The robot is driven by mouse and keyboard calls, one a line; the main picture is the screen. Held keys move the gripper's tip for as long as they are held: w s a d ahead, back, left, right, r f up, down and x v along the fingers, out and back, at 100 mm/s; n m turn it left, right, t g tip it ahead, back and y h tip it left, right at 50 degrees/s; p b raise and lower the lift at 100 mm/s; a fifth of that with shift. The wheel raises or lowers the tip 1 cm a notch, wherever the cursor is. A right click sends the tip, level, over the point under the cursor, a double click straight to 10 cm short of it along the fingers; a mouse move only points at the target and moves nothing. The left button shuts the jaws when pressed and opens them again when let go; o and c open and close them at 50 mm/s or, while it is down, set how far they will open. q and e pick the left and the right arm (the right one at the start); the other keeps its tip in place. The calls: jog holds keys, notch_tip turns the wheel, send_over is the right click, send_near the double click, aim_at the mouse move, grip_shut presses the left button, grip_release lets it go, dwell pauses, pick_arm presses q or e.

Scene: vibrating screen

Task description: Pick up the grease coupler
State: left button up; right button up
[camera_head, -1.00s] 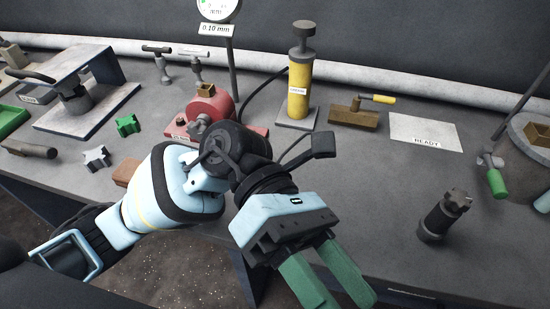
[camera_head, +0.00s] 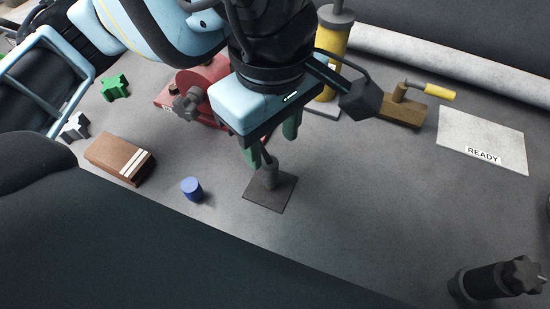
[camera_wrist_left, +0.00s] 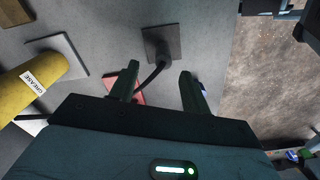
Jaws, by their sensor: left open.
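The grease coupler (camera_head: 269,174) looks like a small grey cylinder standing upright on a dark square pad (camera_head: 268,198). Its top is partly hidden by my left gripper (camera_head: 272,142). That gripper points down from above with its two green fingers apart, close over the coupler. In the left wrist view a dark hose runs between the open fingers (camera_wrist_left: 160,72) to the coupler on the pad (camera_wrist_left: 151,32). I cannot tell whether the fingers touch it. My right gripper is not in view.
The yellow grease pump (camera_head: 335,40) stands behind my left gripper. A red device (camera_head: 196,70), a brown block (camera_head: 112,155) and a blue cylinder (camera_head: 192,189) lie to the left. A READY plate (camera_head: 484,135) and a black cylinder (camera_head: 490,281) are at right. Bench between is clear.

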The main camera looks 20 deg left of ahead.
aim_at(268, 162)
pick_arm(q)
jog(key=shift+s+a+f, duration=0.1)
jog(key=shift+a+f, duration=0.05)
jog(key=shift+f, duration=1.8)
jog(key=shift+s+a+f, duration=0.1)
jog(key=shift+f, duration=1.85)
jog(key=shift+c, duration=0.2)
grip_shut()
